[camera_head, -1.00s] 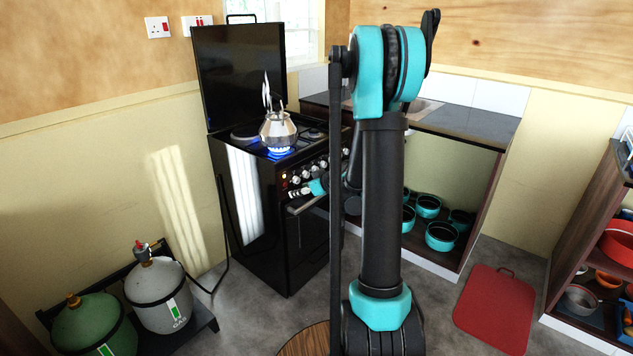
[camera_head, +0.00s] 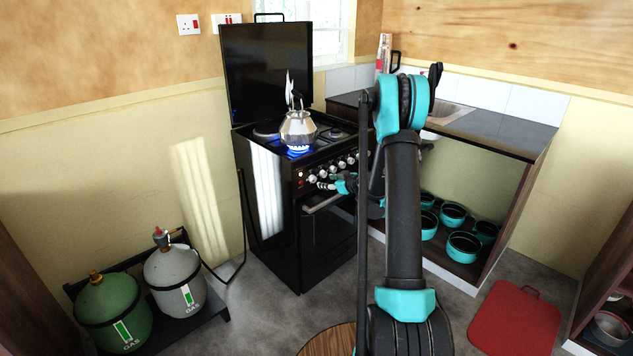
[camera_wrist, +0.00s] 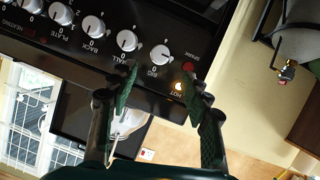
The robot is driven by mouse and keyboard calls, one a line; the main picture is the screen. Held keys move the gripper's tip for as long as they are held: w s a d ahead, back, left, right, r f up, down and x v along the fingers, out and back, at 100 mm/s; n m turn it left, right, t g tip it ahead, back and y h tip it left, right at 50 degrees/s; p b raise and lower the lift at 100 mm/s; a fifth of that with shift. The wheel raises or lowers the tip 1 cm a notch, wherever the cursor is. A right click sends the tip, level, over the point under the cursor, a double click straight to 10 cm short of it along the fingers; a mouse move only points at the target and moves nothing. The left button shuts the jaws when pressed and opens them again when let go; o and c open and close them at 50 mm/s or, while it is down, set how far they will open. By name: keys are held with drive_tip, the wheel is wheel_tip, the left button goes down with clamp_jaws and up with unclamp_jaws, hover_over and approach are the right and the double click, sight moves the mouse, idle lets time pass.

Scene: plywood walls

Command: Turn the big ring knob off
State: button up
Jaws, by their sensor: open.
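The big ring knob (camera_wrist: 161,55) is a pale round knob on the black front panel of the cooker (camera_head: 268,215). It stands beside the red spark button and the lit hot lamp in the wrist view. Its pointer mark looks turned away from the 0 below it. My gripper (camera_wrist: 160,80) is open and empty, its two green-padded fingers apart just in front of the big knob, one on each side. In the head view my gripper (camera_head: 326,186) is at the left end of the knob row. A blue flame (camera_head: 298,150) burns under the kettle (camera_head: 298,128).
Several more knobs line the panel, with the small knob (camera_wrist: 127,40) close beside one finger. The oven door handle (camera_head: 322,203) runs below my gripper. Gas bottles (camera_head: 178,280) stand at left; teal pots (camera_head: 463,246) sit under the counter at right.

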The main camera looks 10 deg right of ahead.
sight(314, 180)
drive_tip(key=x, duration=0.9)
clamp_jaws()
